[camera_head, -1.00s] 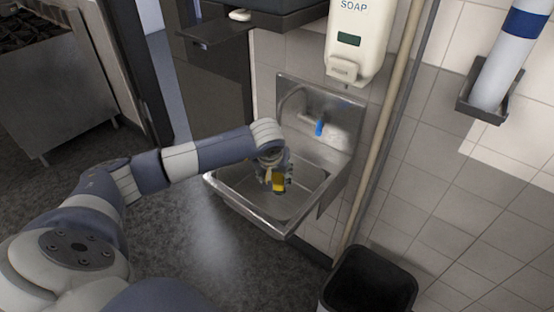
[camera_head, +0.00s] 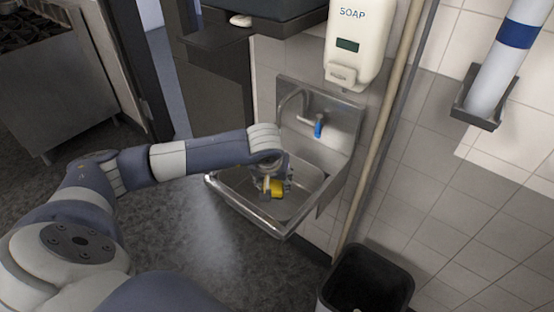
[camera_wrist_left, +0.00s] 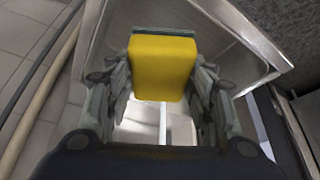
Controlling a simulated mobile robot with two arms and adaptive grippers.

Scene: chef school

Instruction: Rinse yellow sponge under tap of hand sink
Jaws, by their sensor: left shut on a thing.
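The yellow sponge (camera_head: 274,188) is held in my left gripper (camera_head: 272,192), low over the basin of the steel hand sink (camera_head: 232,194). In the left wrist view the yellow sponge (camera_wrist_left: 163,66) sits between the two fingers of my left gripper (camera_wrist_left: 162,92), which are shut on it. The tap (camera_head: 308,121), with its blue handle (camera_head: 319,129), is at the back of the sink, behind my wrist. Part of the basin is hidden by my left arm. I cannot tell whether water runs onto the sponge. My right gripper is not in view.
A soap dispenser (camera_head: 352,45) hangs on the tiled wall above the sink. A pale vertical pole or pipe (camera_head: 385,130) stands right of the sink. A black bin (camera_head: 366,284) is at the lower right. Dark floor lies left of the sink.

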